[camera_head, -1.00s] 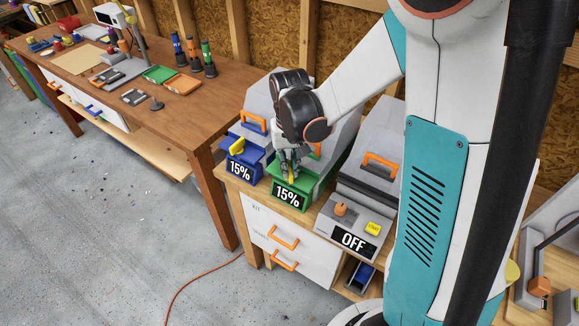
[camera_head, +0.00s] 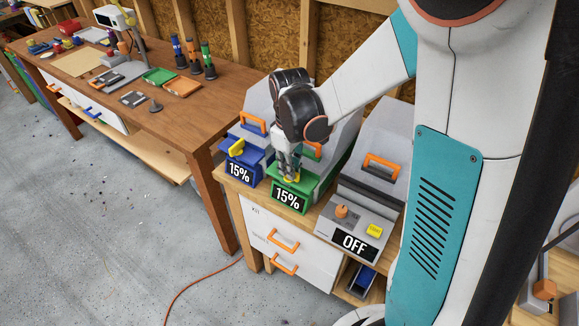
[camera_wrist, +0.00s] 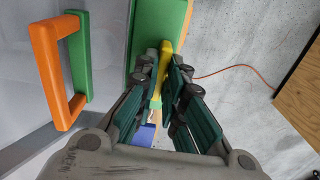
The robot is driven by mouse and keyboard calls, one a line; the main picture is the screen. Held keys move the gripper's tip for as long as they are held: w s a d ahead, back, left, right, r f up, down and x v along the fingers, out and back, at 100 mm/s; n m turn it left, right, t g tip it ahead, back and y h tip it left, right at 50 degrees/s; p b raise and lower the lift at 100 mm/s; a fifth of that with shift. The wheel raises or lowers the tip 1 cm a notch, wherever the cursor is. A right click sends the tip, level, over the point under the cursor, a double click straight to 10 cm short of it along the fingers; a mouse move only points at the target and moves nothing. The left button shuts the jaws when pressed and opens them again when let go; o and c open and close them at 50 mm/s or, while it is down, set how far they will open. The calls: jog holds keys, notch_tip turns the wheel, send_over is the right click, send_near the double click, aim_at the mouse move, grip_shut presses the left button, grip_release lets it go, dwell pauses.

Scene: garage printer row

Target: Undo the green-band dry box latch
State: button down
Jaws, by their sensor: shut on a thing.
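The green-band dry box (camera_head: 309,179) stands on the wooden bench, between the blue-band box and a grey machine. Its front has a green band with a "15%" display (camera_head: 287,200). Its yellow latch (camera_wrist: 164,63) shows between my fingertips in the wrist view. My gripper (camera_head: 289,172) comes down from above onto the front of the green band and is shut on the latch. The fingers (camera_wrist: 166,75) hide part of the latch in both views. The box's orange handle (camera_wrist: 52,70) on a green mount is at the left in the wrist view.
The blue-band dry box (camera_head: 242,158), with its own yellow latch (camera_head: 236,148), stands close on the left. A grey machine marked OFF (camera_head: 352,220) stands on the right. Drawers with orange handles (camera_head: 284,241) are below. Open floor (camera_head: 120,240) lies in front.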

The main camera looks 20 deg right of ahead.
jog(key=shift+n, duration=0.3)
dwell(0.4)
jog(key=c, duration=1.7)
grip_release()
notch_tip(320, 180, up, 12)
jog(key=shift+r, duration=0.1)
jog(key=s+m+t+b, duration=0.1)
jog(key=s+m+t, duration=0.1)
jog(key=s, duration=0.3)
jog(key=s+m+t+b, duration=0.1)
jog(key=s+m+t, duration=0.1)
jog(key=s, duration=0.3)
jog(key=s+m+t+b, duration=0.1)
jog(key=s+m+t, duration=0.2)
jog(key=s, duration=0.2)
jog(key=shift+s+a, duration=0.15)
jog(key=shift+a, duration=0.1)
